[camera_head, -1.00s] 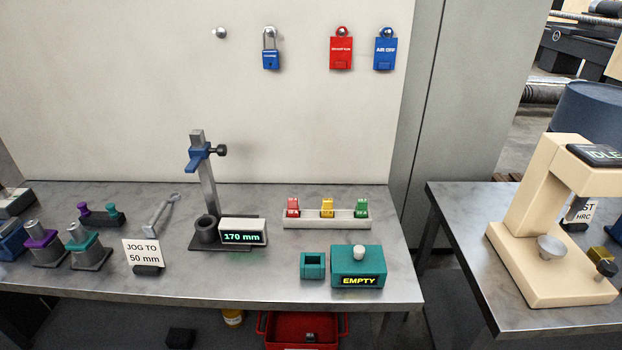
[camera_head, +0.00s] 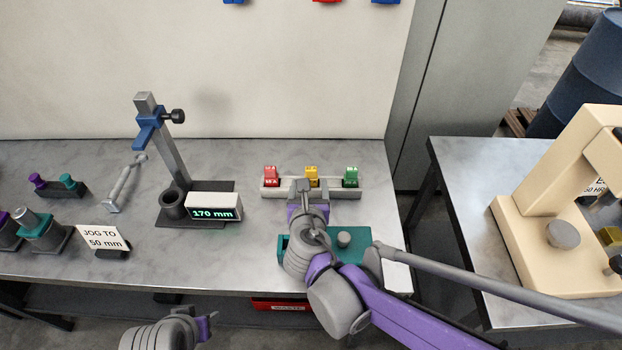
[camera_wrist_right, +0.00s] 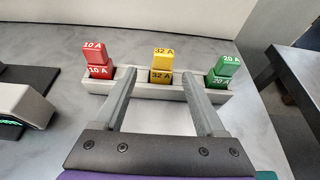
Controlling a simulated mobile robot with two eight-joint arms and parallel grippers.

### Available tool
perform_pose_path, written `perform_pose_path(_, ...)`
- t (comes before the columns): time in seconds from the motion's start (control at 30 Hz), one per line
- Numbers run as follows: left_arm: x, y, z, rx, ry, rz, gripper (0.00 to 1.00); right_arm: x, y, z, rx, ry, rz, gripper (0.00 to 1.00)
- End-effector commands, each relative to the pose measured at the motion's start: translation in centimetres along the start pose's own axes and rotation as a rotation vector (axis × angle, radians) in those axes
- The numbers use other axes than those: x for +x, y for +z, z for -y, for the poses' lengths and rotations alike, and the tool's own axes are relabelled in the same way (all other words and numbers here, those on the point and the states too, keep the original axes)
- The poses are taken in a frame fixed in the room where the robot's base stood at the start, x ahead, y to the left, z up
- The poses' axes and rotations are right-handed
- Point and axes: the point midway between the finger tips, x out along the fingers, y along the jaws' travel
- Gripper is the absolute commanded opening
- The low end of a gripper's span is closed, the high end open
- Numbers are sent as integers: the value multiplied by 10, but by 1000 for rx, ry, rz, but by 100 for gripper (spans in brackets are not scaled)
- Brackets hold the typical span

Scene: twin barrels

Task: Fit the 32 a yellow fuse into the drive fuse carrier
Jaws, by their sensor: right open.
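The yellow 32 A fuse (camera_head: 311,173) stands upright in the middle of a pale rack (camera_head: 336,193); it also shows in the right wrist view (camera_wrist_right: 162,60). My right gripper (camera_head: 308,187) is open and empty at the rack's front. In the right wrist view its fingertips (camera_wrist_right: 158,77) lie either side of the yellow fuse's line, apart from it. A teal box with a grey knob (camera_head: 357,249) and a small teal block (camera_head: 283,246) are partly hidden by my right arm; which one is the drive carrier is not readable. My left gripper (camera_head: 206,325) is low at the bottom edge, jaws unclear.
A red 10 A fuse (camera_wrist_right: 97,60) and a green 20 A fuse (camera_wrist_right: 223,71) flank the yellow one. A gauge stand with a 170 mm display (camera_head: 213,207) is left of the rack. A beige press (camera_head: 550,220) stands on the right table.

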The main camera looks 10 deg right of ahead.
Motion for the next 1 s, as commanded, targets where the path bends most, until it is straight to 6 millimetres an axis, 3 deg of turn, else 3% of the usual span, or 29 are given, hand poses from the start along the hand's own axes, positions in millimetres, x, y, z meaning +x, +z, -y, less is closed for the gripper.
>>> perform_pose_path(0.2, 3, 2, 0, 0, 0, 1, 50, 34, 1, 2, 5, -4, -1, 72)
perform_pose_path(0.43, 2, 2, 0, 0, 0, 1, 50, 52, 5, 3, 6, -4, -1, 72)
perform_pose_path(0.7, 3, 2, 0, 0, 0, 1, 50, 89, 12, 5, 8, -4, -2, 72)
perform_pose_path(1.0, 3, 2, 0, 0, 0, 1, 50, 94, 12, 4, 7, -2, -2, 72)
